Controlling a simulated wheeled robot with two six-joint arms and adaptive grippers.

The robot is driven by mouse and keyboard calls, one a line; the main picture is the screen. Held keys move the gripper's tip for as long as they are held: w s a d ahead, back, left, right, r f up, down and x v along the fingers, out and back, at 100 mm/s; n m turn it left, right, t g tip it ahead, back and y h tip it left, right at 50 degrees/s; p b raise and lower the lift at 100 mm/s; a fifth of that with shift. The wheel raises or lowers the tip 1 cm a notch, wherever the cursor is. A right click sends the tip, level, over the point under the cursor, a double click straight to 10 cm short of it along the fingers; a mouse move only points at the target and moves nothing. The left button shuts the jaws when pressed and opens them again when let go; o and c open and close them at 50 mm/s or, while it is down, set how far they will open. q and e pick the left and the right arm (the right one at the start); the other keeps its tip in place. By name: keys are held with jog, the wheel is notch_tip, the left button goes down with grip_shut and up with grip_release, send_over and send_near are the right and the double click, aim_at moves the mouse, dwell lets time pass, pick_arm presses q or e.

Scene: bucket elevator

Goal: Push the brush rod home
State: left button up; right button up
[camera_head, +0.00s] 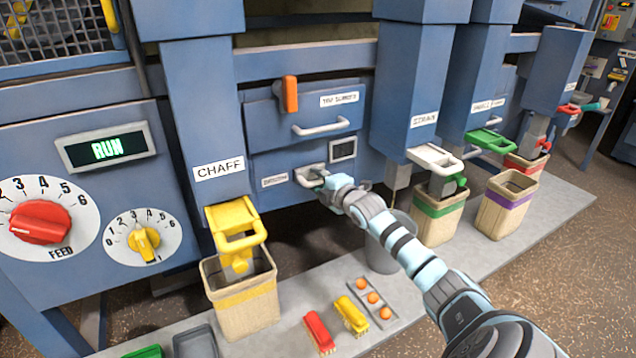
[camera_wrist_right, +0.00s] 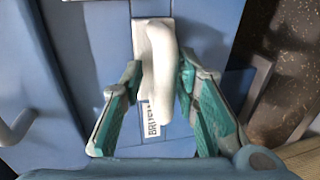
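A white handle (camera_head: 308,176), apparently the brush rod's, stands out from the blue machine front below a small dark display. In the right wrist view the white handle (camera_wrist_right: 160,60) lies between the teal fingers of my right gripper (camera_wrist_right: 160,82). Both fingertips press against its sides, so the gripper looks shut on it. In the head view my right gripper (camera_head: 325,184) is at the handle and covers its right end. The rod behind the handle is hidden. My left gripper is not in view.
A drawer handle (camera_head: 321,127) and an orange lever (camera_head: 290,94) are above. The yellow chaff gate (camera_head: 236,226) stands left over a sack (camera_head: 246,305). A grey bucket (camera_head: 381,256) is below my right arm. Brushes (camera_head: 319,333) and an egg-like ball tray (camera_head: 366,284) lie on the platform.

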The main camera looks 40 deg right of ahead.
jog(key=shift+f, duration=0.15)
jog(key=v, duration=0.7)
jog(key=shift+s+a, duration=0.15)
jog(key=shift+s, duration=0.05)
